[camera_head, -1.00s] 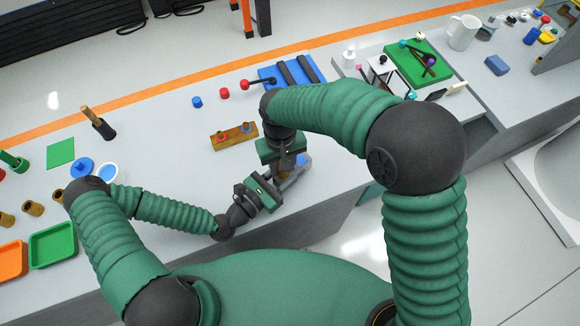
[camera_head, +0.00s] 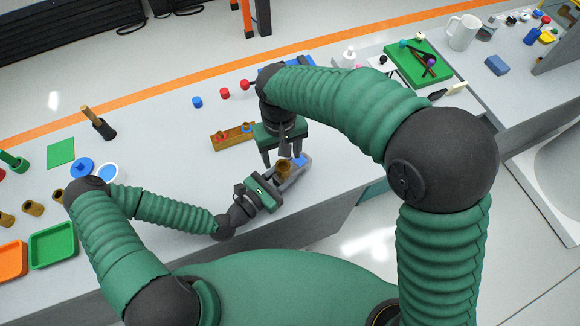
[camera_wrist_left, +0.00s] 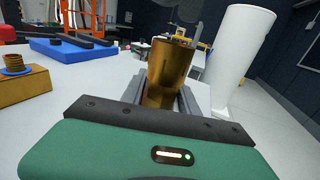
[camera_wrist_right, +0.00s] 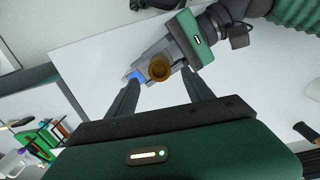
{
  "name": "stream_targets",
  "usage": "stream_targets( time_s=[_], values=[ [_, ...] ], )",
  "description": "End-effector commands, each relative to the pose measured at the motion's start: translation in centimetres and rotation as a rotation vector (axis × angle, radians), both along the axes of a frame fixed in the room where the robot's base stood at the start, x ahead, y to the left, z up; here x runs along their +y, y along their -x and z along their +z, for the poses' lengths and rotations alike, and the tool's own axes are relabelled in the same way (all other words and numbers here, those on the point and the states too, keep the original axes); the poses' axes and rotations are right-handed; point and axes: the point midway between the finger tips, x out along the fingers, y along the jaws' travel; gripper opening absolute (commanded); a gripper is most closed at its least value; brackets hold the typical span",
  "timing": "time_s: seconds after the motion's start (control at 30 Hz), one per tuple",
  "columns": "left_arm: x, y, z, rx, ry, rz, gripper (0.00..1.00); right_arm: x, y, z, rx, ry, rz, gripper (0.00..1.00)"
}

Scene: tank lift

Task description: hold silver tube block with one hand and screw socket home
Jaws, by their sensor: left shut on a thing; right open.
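The silver tube block (camera_head: 295,178) lies near the front edge of the bench, with a blue part (camera_head: 300,160) at its far end. My left gripper (camera_head: 273,187) is shut on the block from the left. A bronze socket (camera_head: 283,170) stands upright at the block; it shows large in the left wrist view (camera_wrist_left: 168,75) and from above in the right wrist view (camera_wrist_right: 159,70). How deep it sits is hidden. My right gripper (camera_head: 282,157) is open and empty above the socket, pointing down, with its fingers apart on either side.
A brown holder (camera_head: 220,141) with a blue ring lies behind the grippers. Red and blue knobs (camera_head: 197,102) stand farther back. Green (camera_head: 53,245) and orange trays lie at the left. A green board (camera_head: 417,64) and a white mug (camera_head: 463,32) are at the right.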

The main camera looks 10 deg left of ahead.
Motion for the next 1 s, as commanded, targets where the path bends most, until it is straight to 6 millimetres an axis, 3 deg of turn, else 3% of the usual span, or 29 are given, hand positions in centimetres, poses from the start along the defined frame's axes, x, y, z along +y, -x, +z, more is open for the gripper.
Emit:
stream_targets(
  time_s=[0.1,0.3,0.73,0.87,1.0],
  values=[
    [0.0,0.0,0.1,-0.002,0.001,0.0,0.0,0.1,-0.2,2.8,-0.004,-0.002,-0.001,0.6],
    [0.0,-0.1,0.1,-0.002,0.001,0.0,0.0,0.1,-0.2,5.6,0.0,0.0,-0.001,0.6],
    [0.0,0.0,0.1,-0.002,0.001,0.0,0.0,-0.4,-0.2,5.9,-0.001,0.0,-0.008,0.6],
    [0.0,0.0,0.1,-0.002,0.001,0.0,0.0,-4.1,-0.6,4.8,-0.026,-0.009,-0.063,0.6],
    [-0.1,0.0,0.1,-0.002,0.001,0.0,0.0,-12.2,0.1,2.4,-0.086,-0.032,-0.19,0.6]
  ],
)
